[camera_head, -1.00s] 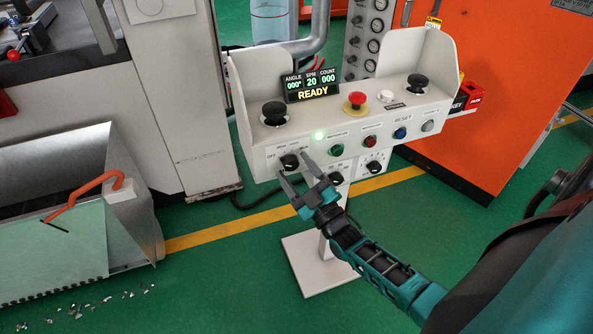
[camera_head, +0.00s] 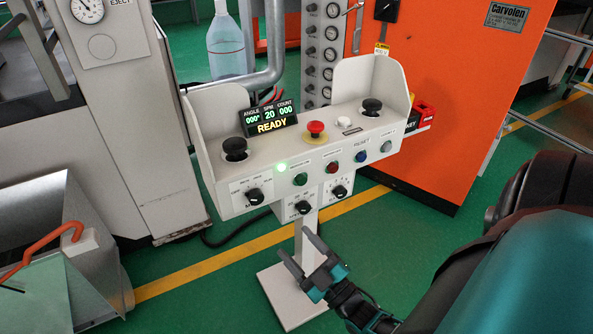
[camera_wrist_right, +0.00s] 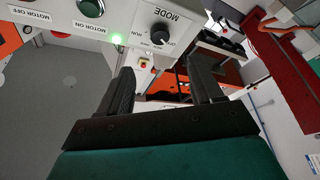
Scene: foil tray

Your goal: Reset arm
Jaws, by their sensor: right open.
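My right gripper (camera_head: 306,262) is open and empty in the head view. It is below the front of the control panel (camera_head: 220,188), in front of its stand, apart from the knobs. In the right wrist view its two dark fingers (camera_wrist_right: 160,92) are spread with nothing between them. The black mode knob (camera_wrist_right: 160,35) is beyond the fingertips there, and it also shows at the panel's left in the head view (camera_head: 255,196). My left gripper is not in view.
The panel has a lit READY display (camera_head: 270,121), a red mushroom button (camera_head: 316,128) and a green lamp (camera_head: 281,168). An orange cabinet (camera_head: 450,100) stands behind. A metal chute with an orange-handled tool (camera_head: 40,252) is at lower left. Green floor is open around the stand's base.

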